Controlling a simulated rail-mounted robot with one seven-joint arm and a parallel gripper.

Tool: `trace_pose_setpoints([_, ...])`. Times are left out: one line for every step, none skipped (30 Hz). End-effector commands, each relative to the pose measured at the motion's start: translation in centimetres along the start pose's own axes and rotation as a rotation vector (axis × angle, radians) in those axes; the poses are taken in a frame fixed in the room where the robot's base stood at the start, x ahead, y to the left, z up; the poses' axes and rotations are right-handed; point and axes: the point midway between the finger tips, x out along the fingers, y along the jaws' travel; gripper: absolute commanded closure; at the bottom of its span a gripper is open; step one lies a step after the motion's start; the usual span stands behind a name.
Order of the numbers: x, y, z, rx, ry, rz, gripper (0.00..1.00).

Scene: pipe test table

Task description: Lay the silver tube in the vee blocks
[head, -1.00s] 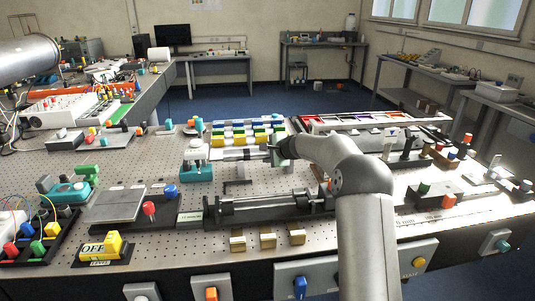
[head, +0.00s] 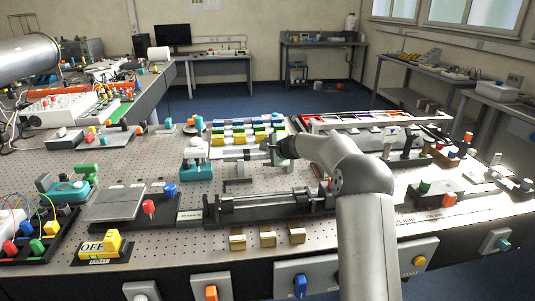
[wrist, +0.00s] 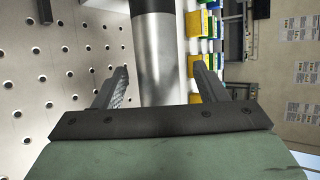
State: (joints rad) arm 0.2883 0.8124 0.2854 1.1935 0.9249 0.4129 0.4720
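The silver tube (head: 232,154) lies sideways behind the middle of the table, in front of the coloured blocks. It also shows in the wrist view (wrist: 159,60), with a dark band at its far end. My gripper (head: 270,150) is at the tube's right part. In the wrist view my gripper (wrist: 160,75) is open, with one finger on each side of the tube and a narrow gap at each.
A dark fixture with a grey cylinder (head: 265,202) lies between the tube and the brass blocks. A teal stand (head: 196,172) is by the tube's left end. Rows of coloured blocks (head: 243,132) are behind it. Bare perforated tabletop (head: 135,170) is free at the left.

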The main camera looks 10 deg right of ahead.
Motion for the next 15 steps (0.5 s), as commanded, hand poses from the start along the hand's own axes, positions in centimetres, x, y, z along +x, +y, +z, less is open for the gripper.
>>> trace_pose_setpoints([0.0, 0.1, 0.0, 0.0, 0.0, 0.001, 0.34])
trace_pose_setpoints([0.0, 0.1, 0.0, 0.0, 0.0, 0.001, 0.34])
trace_pose_setpoints([0.1, 0.2, -0.1, 0.001, 0.0, 0.004, 0.34])
trace_pose_setpoints([0.1, 0.2, -0.1, 0.001, 0.0, 0.004, 0.34])
trace_pose_setpoints([0.0, 0.2, -0.1, 0.001, 0.0, 0.003, 0.34])
trace_pose_setpoints([-0.1, 0.2, -0.1, 0.001, 0.0, 0.003, 0.34])
trace_pose_setpoints([-0.3, 0.2, -0.1, 0.001, 0.0, 0.002, 0.34])
trace_pose_setpoints([-0.6, 0.2, -0.1, 0.0, 0.0, 0.002, 0.34])
trace_pose_setpoints([-1.0, 0.2, -0.1, 0.0, 0.001, 0.002, 0.34])
trace_pose_setpoints([-1.4, 0.2, -0.1, 0.0, 0.001, 0.001, 0.34])
trace_pose_setpoints([-2.0, 0.2, -0.2, 0.0, 0.002, 0.001, 0.34])
trace_pose_setpoints([-2.7, 0.2, -0.2, 0.0, 0.002, 0.0, 0.34])
trace_pose_setpoints([-3.4, 0.2, -0.1, -0.001, 0.002, 0.0, 0.34])
trace_pose_setpoints([-4.1, 0.2, -0.2, 0.0, 0.003, -0.001, 0.34])
trace_pose_setpoints([-5.0, 0.2, -0.2, 0.0, 0.004, -0.001, 0.34])
